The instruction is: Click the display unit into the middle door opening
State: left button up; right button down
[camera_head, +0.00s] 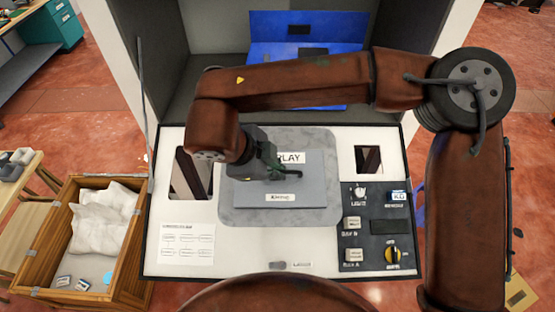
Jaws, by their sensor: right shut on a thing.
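The display unit (308,190) is a flat grey-blue rectangle with a small label on its lower part. It lies over a lighter grey rounded area in the middle of the white door panel (200,255). A label ending in "PLAY" shows just above the unit. My right gripper (284,172), dark with green parts, is shut on the unit, over its upper middle. The unit hides the middle opening, so I cannot tell whether it is seated or just above it. My left gripper is not in view.
The panel has a left opening (190,178) and a small right opening (368,158). A dark control plate (375,225) with buttons and a yellow knob is at lower right. A blue part (275,22) is inside the cabinet behind. A wooden crate (78,181) stands at left.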

jog(key=shift+f, duration=0.25)
jog(key=shift+w+f+b, duration=0.3)
jog(key=shift+f+b, duration=0.25)
jog(key=shift+f, duration=0.1)
jog(key=shift+w+f+b, duration=0.3)
jog(key=shift+f+b, duration=0.2)
jog(key=shift+f, duration=0.45)
jog(key=shift+w+f+b, duration=0.3)
jog(key=shift+f+b, duration=0.1)
jog(key=shift+f, duration=0.25)
jog(key=shift+w+f+b, duration=0.3)
jog(key=shift+f+b, duration=0.15)
jog(key=shift+f, duration=0.35)
jog(key=shift+w+f+b, duration=0.3)
jog(key=shift+f+b, duration=0.1)
jog(key=shift+f, duration=0.35)
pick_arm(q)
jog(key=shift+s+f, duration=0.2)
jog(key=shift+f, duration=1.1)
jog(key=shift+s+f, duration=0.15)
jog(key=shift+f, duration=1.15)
pick_arm(e)
jog(key=shift+w+f, duration=0.25)
jog(key=shift+f, duration=0.3)
